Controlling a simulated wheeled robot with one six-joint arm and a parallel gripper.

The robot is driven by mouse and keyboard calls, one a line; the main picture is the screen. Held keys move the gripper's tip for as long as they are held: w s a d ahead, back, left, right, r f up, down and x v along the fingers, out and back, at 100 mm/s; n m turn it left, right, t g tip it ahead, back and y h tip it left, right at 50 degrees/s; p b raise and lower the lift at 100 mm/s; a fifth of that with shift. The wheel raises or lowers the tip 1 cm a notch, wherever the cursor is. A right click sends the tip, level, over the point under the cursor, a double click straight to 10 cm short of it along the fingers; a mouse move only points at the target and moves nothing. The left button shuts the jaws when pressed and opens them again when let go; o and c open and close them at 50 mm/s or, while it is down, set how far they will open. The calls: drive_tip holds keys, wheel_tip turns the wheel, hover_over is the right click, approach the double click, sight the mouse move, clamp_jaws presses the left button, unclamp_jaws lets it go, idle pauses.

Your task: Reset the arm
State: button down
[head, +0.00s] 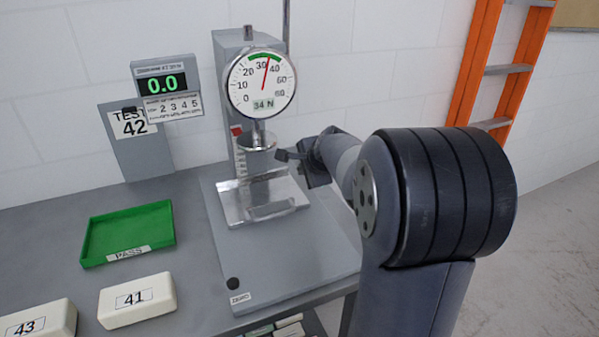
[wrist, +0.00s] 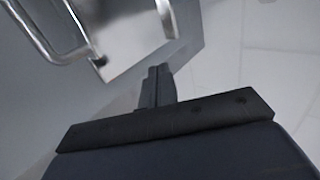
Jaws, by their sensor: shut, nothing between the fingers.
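My gripper (head: 281,155) is at the right side of the test stand, near the round press head (head: 257,141) and above the metal plate with a handle (head: 240,205). Its fingers are shut and empty. In the wrist view the shut fingers (wrist: 158,82) point toward the metal plate (wrist: 135,25), whose bent handle shows at upper left. My arm reaches in from the right of the head view. The dial gauge (head: 262,84) above the press head has its red needle between 30 and 40 and reads "34 N".
The test stand base (head: 290,262) sits on a grey table. A green PASS tray (head: 128,230) and white foam blocks marked 41 (head: 137,300) and 43 (head: 38,320) lie at left. A digital display (head: 167,85) reads 0.0. An orange ladder (head: 470,75) stands at right.

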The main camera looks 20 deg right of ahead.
drive_tip(key=shift+s+r, duration=0.2)
drive_tip(key=shift+s, duration=0.05)
drive_tip(key=shift+w, duration=0.1)
